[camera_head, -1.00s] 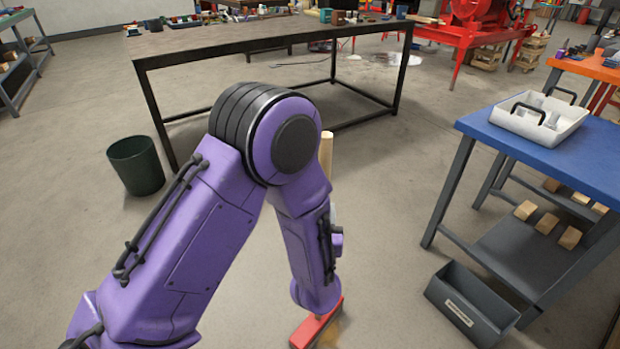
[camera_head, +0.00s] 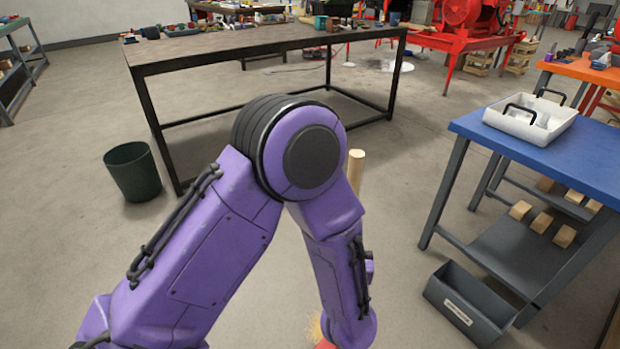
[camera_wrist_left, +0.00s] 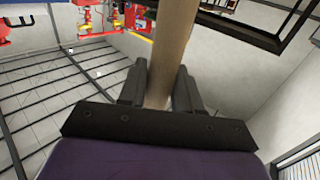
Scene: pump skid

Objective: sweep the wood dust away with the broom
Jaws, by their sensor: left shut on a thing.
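The broom's wooden handle (camera_head: 355,172) rises behind my left forearm. A small part of its red head (camera_head: 326,344) shows at the bottom edge. A patch of yellowish wood dust (camera_head: 316,326) lies on the floor just beyond the head, partly hidden by my arm. In the left wrist view, my left gripper (camera_wrist_left: 160,98) is shut on the handle (camera_wrist_left: 168,50), one finger on each side. My arm hides this gripper in the head view. My right gripper is in neither view.
A grey bin (camera_head: 472,305) stands on the floor at the right, beside a blue-topped bench (camera_head: 560,160) with a white tray (camera_head: 530,117). A dark green bucket (camera_head: 133,172) stands left, near a long workbench (camera_head: 270,38). The floor between is clear.

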